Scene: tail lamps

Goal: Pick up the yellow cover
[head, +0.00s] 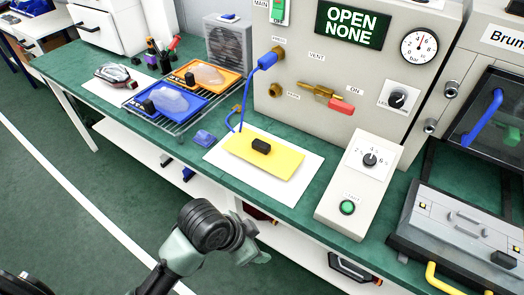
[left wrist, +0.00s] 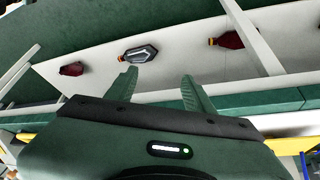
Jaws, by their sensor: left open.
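The yellow cover (head: 285,177) is a flat yellow plate with a black block-shaped knob (head: 261,146) on top. It lies on a white sheet (head: 225,158) on the green bench in the head view. My left gripper (head: 258,256) is in front of the bench's near edge, below and apart from the cover. In the left wrist view my left gripper (left wrist: 160,88) has its fingers spread, with nothing between them. That view faces the white lower shelf, and I cannot tell whether the yellow strips low in it are the cover. My right gripper does not show.
A grey test box (head: 325,60) with a blue hose (head: 244,95) stands behind the cover. A control box (head: 358,185) stands to its right. Blue (head: 196,106) and orange (head: 232,83) trays sit on a rack to the left. Lamps lie on the lower shelf (left wrist: 180,60).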

